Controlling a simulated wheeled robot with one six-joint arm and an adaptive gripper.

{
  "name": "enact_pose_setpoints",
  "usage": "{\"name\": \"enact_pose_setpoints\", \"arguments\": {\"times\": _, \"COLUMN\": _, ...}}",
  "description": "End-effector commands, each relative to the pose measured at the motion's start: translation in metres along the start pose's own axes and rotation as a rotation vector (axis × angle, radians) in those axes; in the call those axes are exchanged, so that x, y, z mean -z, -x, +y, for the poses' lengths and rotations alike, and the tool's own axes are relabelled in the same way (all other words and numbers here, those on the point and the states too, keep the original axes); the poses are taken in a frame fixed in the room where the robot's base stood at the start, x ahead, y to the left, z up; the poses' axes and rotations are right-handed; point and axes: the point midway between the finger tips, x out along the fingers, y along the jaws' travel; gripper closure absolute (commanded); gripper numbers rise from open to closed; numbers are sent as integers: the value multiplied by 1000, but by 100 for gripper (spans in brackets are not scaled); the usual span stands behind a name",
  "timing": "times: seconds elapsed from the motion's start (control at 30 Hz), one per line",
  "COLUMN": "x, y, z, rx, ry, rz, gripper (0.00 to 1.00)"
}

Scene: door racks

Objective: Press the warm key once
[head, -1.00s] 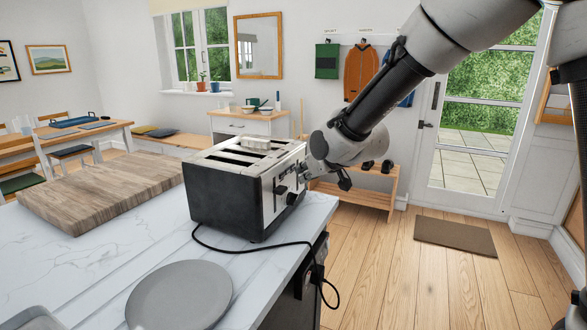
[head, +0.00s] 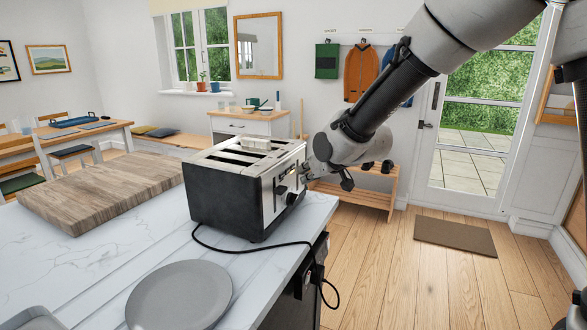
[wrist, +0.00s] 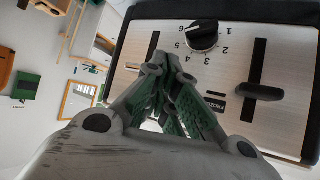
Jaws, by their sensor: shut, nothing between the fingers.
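The toaster (head: 225,203) stands on the counter, black-sided with a brushed metal front, which also fills the right of the wrist view (wrist: 285,50). That view shows its numbered dial (wrist: 203,36), a dark lever (wrist: 259,92) and a small key labelled FROZEN (wrist: 216,106), all upside down. No key marked warm can be read; my fingers cover part of the panel beside the FROZEN key. My gripper (wrist: 172,64) is shut and empty, its tips in front of the panel near the dial. I cannot tell whether they touch it. The head view shows it beside the toaster's front (head: 308,180).
A pale slice-like block (head: 257,144) lies on the toaster's top. A black cord (head: 255,249) runs from the toaster over the counter edge. A wooden board (head: 95,188) and a grey plate (head: 180,296) are on the counter. The floor to the right is open.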

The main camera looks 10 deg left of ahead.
Motion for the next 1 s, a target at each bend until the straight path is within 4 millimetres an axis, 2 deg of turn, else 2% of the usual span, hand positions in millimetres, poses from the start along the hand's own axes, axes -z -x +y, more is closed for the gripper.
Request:
{"name": "enact_pose_setpoints", "arguments": {"times": 0.43, "x": -4, "y": 5, "z": 4, "rx": -1, "ry": 0, "rz": 0, "gripper": 100}}
{"name": "enact_pose_setpoints", "arguments": {"times": 1.0, "x": -27, "y": 38, "z": 28, "rx": -1, "ry": -1, "rz": 1, "gripper": 100}}
